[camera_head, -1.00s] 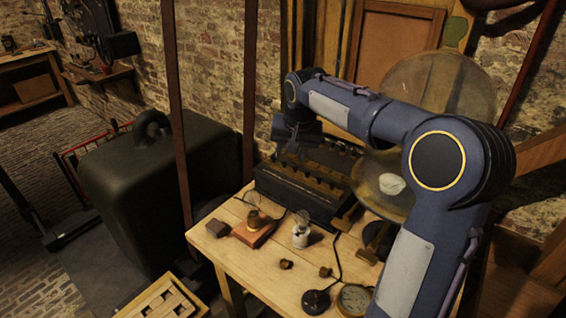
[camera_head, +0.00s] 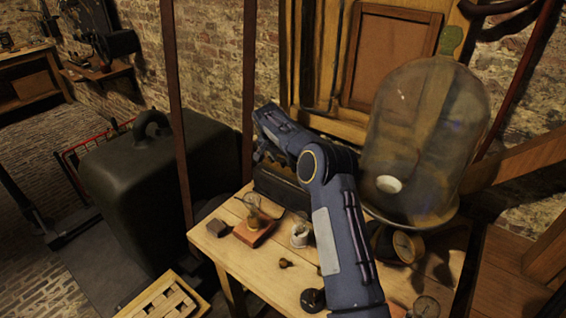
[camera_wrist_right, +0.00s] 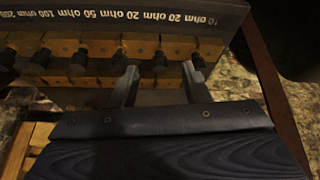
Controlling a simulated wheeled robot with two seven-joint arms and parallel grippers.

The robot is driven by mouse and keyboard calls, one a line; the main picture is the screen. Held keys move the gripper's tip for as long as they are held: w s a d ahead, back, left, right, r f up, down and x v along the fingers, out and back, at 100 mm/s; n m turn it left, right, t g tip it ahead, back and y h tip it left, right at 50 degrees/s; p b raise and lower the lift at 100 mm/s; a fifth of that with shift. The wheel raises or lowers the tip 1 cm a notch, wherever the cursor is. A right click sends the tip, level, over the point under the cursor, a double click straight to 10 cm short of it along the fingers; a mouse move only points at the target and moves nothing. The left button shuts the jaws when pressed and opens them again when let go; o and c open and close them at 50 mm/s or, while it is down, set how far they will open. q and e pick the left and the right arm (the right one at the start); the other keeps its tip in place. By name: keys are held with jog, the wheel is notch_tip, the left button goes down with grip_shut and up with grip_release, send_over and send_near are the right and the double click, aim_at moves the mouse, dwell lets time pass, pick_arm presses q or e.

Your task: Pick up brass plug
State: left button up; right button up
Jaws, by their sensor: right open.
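My right gripper (camera_head: 262,152) is over the dark resistance box (camera_head: 280,187) at the back of the table. In the right wrist view the gripper (camera_wrist_right: 161,73) is open, its two fingers apart. A black-topped plug (camera_wrist_right: 160,61) stands between or just beyond the fingertips; I cannot tell if they touch it. More plugs stand in a row among brass blocks (camera_wrist_right: 104,46) on the box, beside printed ohm values. In the head view two small brass pieces lie on the table, one (camera_head: 285,264) in the open and one (camera_head: 320,270) partly behind my arm. My left gripper is not in view.
A tall glass bell jar (camera_head: 420,130) stands right of the box, with a round gauge (camera_head: 405,246) below it. A small white-topped jar (camera_head: 300,235) and an orange-brown block (camera_head: 254,232) are on the table. The table's front left (camera_head: 245,265) is clear.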

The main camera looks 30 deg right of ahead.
jog(key=shift+x, duration=1.15)
grip_shut()
jog(key=shift+r, duration=0.1)
